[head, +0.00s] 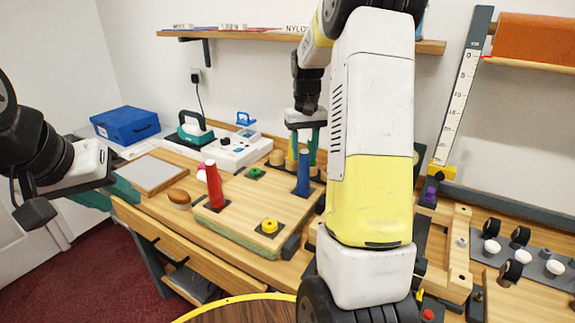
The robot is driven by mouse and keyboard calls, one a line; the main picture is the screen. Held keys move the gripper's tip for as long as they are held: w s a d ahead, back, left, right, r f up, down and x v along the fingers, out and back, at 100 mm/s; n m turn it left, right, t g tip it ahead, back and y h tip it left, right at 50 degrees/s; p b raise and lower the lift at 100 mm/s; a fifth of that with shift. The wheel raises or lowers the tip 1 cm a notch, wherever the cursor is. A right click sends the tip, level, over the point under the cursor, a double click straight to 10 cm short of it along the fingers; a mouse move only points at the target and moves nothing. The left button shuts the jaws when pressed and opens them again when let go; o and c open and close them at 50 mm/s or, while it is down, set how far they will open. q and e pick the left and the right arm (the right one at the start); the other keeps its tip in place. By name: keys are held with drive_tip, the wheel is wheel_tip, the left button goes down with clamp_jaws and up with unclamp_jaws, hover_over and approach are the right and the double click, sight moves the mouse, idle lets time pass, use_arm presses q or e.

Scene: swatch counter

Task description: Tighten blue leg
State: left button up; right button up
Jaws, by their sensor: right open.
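A square wooden board (249,209) lies on the bench. The blue leg (303,174) stands upright at its back right corner. A red leg (213,186) stands at the left side. A green socket (254,173) and a yellow socket (269,226) carry no leg. My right gripper (304,130) is open, pointing down over the blue leg's top; whether its fingers touch the leg is unclear. Yellow (291,160) and green (314,150) uprights show behind it. My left gripper (108,168) is at the far left, away from the board; its jaw opening is unclear.
My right arm hides the bench's middle right. A white unit (228,153) and a blue case (124,125) stand behind. A rail with rollers (511,271) is at right.

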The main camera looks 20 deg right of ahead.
drive_tip(key=n, duration=0.8)
drive_tip(key=shift+n, duration=0.3)
drive_tip(key=shift+c, duration=0.2)
clamp_jaws()
drive_tip(key=m, duration=0.5)
drive_tip(key=o, duration=0.7)
unclamp_jaws()
drive_tip(key=shift+r, duration=3)
